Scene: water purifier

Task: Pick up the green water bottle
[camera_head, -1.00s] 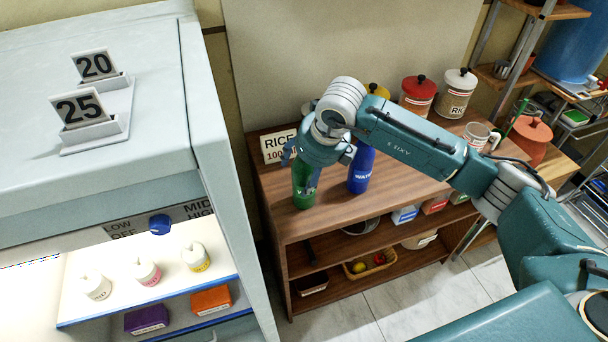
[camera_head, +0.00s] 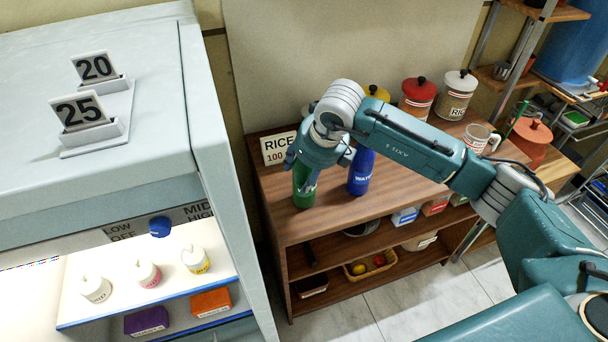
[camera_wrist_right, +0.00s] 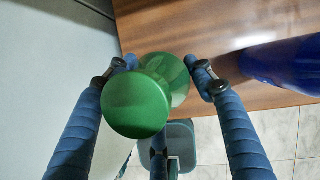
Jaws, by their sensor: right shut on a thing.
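The green water bottle (camera_head: 304,192) stands upright near the left front corner of the wooden shelf unit. My right gripper (camera_head: 310,165) reaches down over it from above and is shut on its upper part. My left gripper is not in view.
A blue bottle (camera_head: 361,172) stands close to the right of the green one and also shows in the right wrist view (camera_wrist_right: 285,65). A rice sign (camera_head: 279,148) stands behind. A large pale cabinet (camera_head: 215,130) is close on the left.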

